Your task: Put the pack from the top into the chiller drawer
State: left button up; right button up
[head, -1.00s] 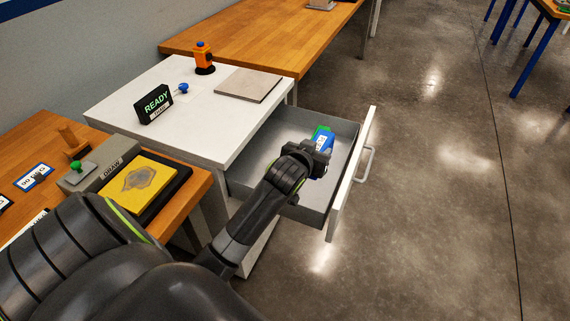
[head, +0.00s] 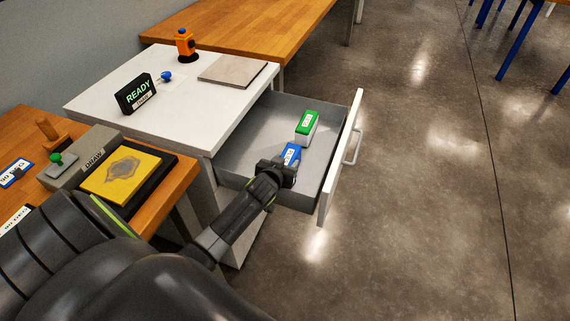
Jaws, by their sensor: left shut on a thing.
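The chiller drawer (head: 232,174) is pulled out from the white cabinet (head: 190,128). A pack with a green top and white sides (head: 306,127) sits inside the drawer, toward its far side. My left gripper (head: 283,168) reaches over the drawer's near side and is shut on a blue pack (head: 291,153) with a white label. The blue pack is in or just above the drawer, nearer than the green-topped pack. Its lower part is hidden by the gripper, so I cannot tell whether it touches the drawer floor. My right gripper is not in view.
On the cabinet top stand a READY sign (head: 137,94), an orange device (head: 185,45), a blue knob (head: 166,76) and a flat grey plate (head: 232,69). A wooden bench at left holds a yellow panel (head: 121,172) and a grey box with a green knob (head: 62,164). Open floor lies right.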

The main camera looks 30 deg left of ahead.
pick_arm(q)
jog(key=shift+f, duration=0.15)
jog(key=o, duration=0.7)
jog(key=shift+f, duration=0.15)
jog(key=o, duration=0.5)
jog(key=shift+c, duration=0.2)
jog(key=shift+r, duration=0.2)
jog(key=v, duration=1.2)
jog(key=shift+p, duration=0.45)
jog(key=shift+s+f, duration=0.1)
